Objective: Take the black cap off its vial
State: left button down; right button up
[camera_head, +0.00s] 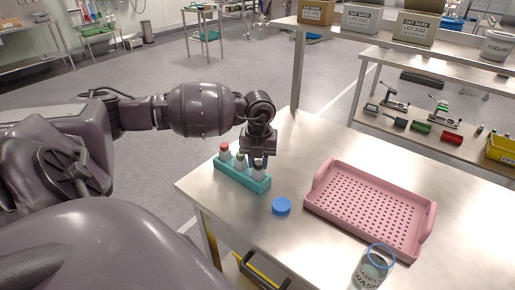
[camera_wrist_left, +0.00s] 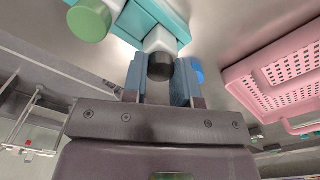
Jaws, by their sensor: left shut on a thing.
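The teal rack (camera_head: 228,179) stands on the steel table and holds a row of white vials. The vial with the black cap (camera_wrist_left: 160,68) is at the rack's right end in the head view; its white body (camera_wrist_left: 158,40) shows in the wrist view. My left gripper (camera_head: 260,164) points down over this vial, its fingers on either side of the black cap, and is shut on the cap. The cap still sits on the vial, and the vial is at the rack. The fingers partly hide the cap in the head view. My right gripper is not in view.
A red-capped vial (camera_head: 224,150) and a green-capped vial (camera_head: 241,161) stand beside it in the rack. A blue lid (camera_head: 281,206) lies on the table, with a pink perforated tray (camera_head: 320,213) to the right.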

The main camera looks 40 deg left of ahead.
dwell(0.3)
pick_arm(q)
jog(key=shift+r+n+p, duration=0.1)
jog(key=shift+n+p, duration=0.6)
jog(key=shift+n, duration=0.8)
jog(key=shift+n+p, duration=0.35)
jog(key=shift+n, duration=0.75)
jog(key=shift+n+p, duration=0.8)
jog(key=shift+n, duration=0.5)
jog(key=shift+n+p, duration=0.55)
jog(key=shift+n, duration=0.75)
